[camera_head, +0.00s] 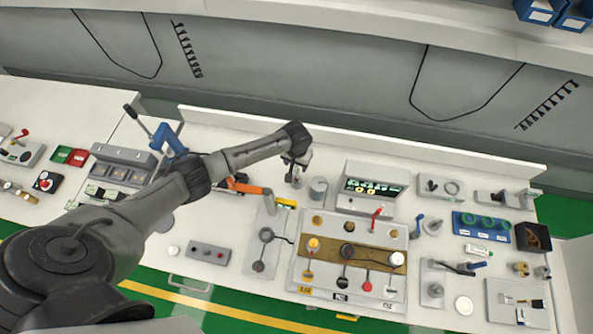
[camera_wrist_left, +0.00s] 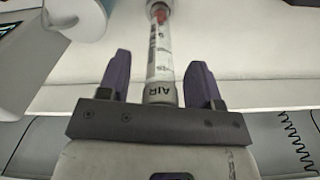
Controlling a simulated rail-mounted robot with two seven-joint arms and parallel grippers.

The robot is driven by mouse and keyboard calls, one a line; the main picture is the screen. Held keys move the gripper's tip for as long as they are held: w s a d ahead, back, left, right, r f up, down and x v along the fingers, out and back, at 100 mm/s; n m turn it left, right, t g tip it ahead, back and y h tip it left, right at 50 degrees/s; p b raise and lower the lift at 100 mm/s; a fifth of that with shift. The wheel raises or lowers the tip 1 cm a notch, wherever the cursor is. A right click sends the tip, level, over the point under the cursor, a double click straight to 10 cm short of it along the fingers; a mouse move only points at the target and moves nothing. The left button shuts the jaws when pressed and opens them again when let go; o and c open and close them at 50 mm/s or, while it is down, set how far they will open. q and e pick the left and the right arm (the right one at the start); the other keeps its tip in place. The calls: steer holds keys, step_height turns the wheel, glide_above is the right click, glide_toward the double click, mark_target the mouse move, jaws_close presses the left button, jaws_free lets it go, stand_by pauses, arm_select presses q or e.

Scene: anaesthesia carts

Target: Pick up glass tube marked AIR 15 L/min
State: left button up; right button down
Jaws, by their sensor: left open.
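The glass tube (camera_wrist_left: 161,50) shows in the left wrist view as a clear upright cylinder with a red part inside near its top and the letters AIR on its white lower end. The flow figure cannot be read. My left gripper (camera_wrist_left: 160,72) is open, with one purple finger on each side of the tube; a gap shows on both sides. In the head view, my left gripper (camera_head: 295,168) is at the back of the white bench, and the tube cannot be made out clearly there. My right gripper is not in view.
A grey cylinder (camera_head: 318,190) and a lit display unit (camera_head: 368,190) stand right of my left gripper. An orange-handled tool (camera_head: 243,187) lies to its left. A panel with knobs (camera_head: 350,262) is in front. A raised ledge (camera_head: 400,153) runs along the back.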

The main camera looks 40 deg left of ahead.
arm_select(q)
jaws_close()
stand_by(0.4)
